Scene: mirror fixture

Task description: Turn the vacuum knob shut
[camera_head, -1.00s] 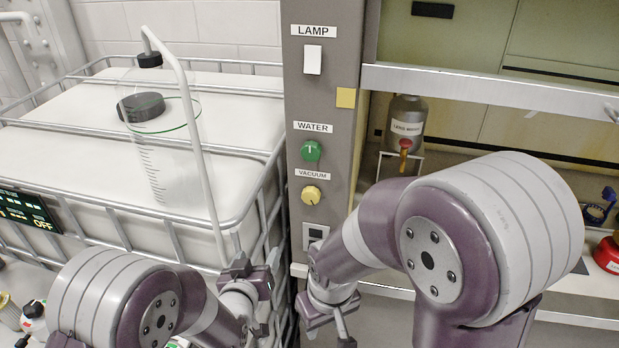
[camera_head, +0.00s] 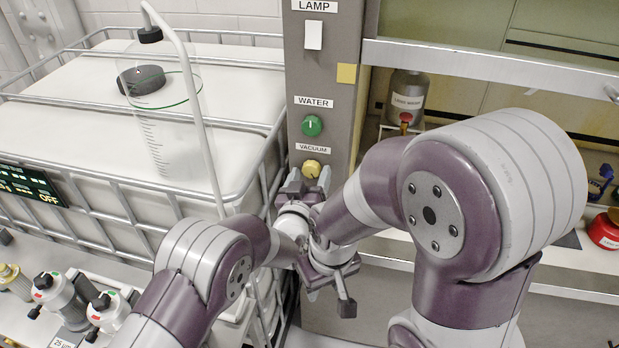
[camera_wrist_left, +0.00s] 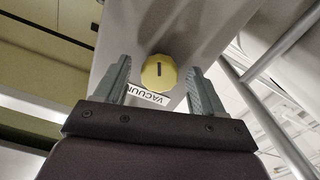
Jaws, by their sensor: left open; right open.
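The yellow vacuum knob (camera_head: 312,168) is on the grey panel, just below the VACUUM label (camera_head: 313,149). My left gripper (camera_head: 309,179) is open and raised to the knob from below, its fingertips close to it on either side. In the left wrist view the knob (camera_wrist_left: 160,73) shows between the open fingers (camera_wrist_left: 160,82), with gaps on both sides and no visible contact. A short dark mark runs across its face. My right gripper (camera_head: 331,300) is open and empty, lower down in front of the panel.
The green water knob (camera_head: 312,126) sits above the VACUUM label, and the white lamp switch (camera_head: 313,36) is higher. A caged white tank (camera_head: 60,125) stands left of the panel. My right arm fills the space right of my left gripper.

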